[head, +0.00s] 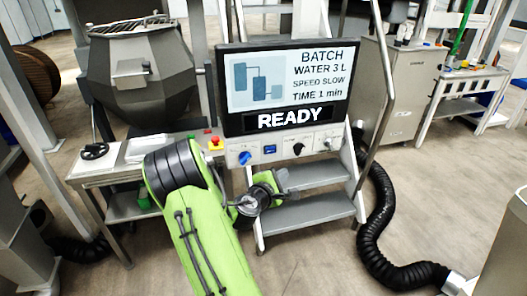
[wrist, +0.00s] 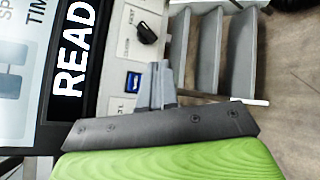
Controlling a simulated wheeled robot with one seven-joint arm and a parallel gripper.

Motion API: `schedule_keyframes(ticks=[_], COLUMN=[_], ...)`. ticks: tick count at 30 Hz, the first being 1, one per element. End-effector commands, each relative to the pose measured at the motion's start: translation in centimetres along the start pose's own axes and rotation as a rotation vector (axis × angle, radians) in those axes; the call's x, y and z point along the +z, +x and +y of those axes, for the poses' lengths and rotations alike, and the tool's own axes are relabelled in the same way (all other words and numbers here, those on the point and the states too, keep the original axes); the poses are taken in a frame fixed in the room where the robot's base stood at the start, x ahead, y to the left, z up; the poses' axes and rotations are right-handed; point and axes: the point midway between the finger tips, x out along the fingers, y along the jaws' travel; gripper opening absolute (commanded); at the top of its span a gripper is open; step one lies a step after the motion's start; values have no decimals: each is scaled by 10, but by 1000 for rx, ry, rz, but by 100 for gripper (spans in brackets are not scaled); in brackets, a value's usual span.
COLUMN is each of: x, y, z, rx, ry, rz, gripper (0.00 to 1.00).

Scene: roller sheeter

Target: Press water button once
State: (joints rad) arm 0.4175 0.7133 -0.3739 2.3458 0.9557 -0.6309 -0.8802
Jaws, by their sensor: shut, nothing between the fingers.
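The control panel (head: 257,156) under the screen holds a blue square button (head: 270,149), which also shows in the wrist view (wrist: 133,80). I take it for the water button; its label is too small to read. My gripper (head: 282,177) is in front of the panel, below and slightly right of the blue button. In the wrist view my gripper's fingers (wrist: 161,66) are shut and empty, just right of the button. They look apart from it, but the exact gap is unclear.
The screen (head: 288,88) reads batch, water 3 L, speed slow, time 1 min, READY.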

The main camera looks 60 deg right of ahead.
Motion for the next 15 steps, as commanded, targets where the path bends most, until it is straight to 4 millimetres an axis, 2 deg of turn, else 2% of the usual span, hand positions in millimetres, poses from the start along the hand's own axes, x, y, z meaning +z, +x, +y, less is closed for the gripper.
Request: schedule_keyframes(ticks=[5,15], x=[-2,-26], y=[4,37], z=[4,30], rx=[-1,-1], ry=[2,5], rz=[0,1], gripper=[0,0])
